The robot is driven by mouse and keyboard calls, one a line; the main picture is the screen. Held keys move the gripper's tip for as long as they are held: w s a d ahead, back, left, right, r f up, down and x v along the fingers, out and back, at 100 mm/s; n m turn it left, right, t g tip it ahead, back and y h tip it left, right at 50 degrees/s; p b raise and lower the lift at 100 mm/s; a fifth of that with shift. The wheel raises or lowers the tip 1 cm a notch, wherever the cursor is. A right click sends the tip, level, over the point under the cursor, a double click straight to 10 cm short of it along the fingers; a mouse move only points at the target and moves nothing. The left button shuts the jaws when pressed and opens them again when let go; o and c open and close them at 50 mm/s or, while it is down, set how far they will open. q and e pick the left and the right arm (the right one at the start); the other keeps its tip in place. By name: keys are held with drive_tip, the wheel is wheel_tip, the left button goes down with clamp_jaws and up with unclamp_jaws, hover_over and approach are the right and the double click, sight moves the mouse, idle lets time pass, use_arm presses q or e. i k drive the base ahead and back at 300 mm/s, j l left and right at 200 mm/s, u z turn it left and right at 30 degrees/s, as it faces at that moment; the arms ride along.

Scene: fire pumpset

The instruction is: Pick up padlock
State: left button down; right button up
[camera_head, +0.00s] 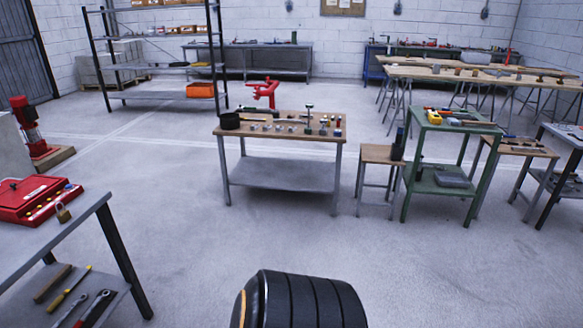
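A small brass-coloured padlock (62,213) is on the grey table (84,212) at the left, near its right edge. It sits just in front of a red case (30,203) with small yellow parts along its front. The padlock is too small to tell whether its shackle is open. Neither of my grippers is in view, and nothing is touching the padlock.
Tools, including a yellow-handled screwdriver (72,290), lie on the table's lower shelf. A wooden-topped workbench (285,118) with small parts, a stool (381,154) and a green table (450,128) stand farther back. The floor (220,240) between is clear.

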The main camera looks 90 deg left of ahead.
sight(64, 215)
drive_tip(key=u, duration=4.25)
drive_tip(key=i+l+u, duration=0.1)
drive_tip(key=u, duration=0.3)
drive_tip(key=i+l+u, duration=0.1)
drive_tip(key=l+u, duration=0.25)
drive_tip(key=j, duration=0.1)
